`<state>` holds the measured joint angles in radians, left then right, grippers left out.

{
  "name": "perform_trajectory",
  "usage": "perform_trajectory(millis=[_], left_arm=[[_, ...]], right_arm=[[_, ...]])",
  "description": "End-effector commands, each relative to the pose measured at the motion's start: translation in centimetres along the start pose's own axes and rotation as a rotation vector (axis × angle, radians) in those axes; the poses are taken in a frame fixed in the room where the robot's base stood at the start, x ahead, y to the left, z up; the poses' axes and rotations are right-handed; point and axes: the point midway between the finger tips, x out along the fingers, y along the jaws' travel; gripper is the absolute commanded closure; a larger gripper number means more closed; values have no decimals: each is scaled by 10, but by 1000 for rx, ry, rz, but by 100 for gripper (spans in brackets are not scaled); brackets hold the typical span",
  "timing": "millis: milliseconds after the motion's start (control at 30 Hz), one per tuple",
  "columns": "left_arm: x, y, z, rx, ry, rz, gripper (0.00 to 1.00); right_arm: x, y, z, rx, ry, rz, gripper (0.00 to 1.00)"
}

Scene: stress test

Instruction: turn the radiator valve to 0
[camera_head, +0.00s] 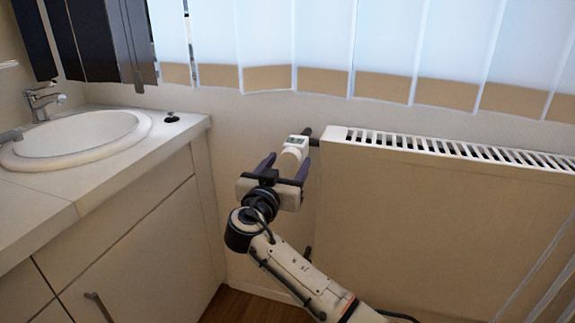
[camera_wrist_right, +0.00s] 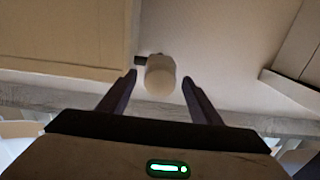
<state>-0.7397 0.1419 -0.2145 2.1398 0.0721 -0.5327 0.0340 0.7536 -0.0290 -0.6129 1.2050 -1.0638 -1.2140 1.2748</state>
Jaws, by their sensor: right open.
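The white radiator valve (camera_head: 294,149) sits at the upper left corner of the radiator (camera_head: 400,220), on a dark pipe fitting. A small display shows on its top; I cannot read a number on it. My right gripper (camera_head: 283,164) is open just in front of the valve, its two dark fingers to either side of the knob. In the right wrist view the round valve knob (camera_wrist_right: 160,77) lies between the fingertips (camera_wrist_right: 159,77), with gaps on both sides. No contact shows. My left gripper is not in view.
A counter (camera_head: 150,150) with a white sink (camera_head: 75,138) and a tap (camera_head: 42,102) stands at the left, with cabinet fronts below. Vertical blinds (camera_head: 390,50) hang behind the radiator. A narrow gap separates the cabinet and radiator.

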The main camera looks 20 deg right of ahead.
Motion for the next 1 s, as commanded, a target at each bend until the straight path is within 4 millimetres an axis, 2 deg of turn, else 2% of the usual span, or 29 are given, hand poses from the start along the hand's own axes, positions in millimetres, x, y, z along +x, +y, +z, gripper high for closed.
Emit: perform_trajectory(millis=[300, 533, 767, 1000], left_arm=[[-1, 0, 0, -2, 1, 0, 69], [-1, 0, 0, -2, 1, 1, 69], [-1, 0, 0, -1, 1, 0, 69], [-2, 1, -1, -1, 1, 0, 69]], right_arm=[[3, 0, 0, 1, -1, 0, 43], [2, 0, 0, 0, -1, 0, 82], [2, 0, 0, -14, -1, 0, 82], [2, 1, 1, -112, -2, 1, 82]])
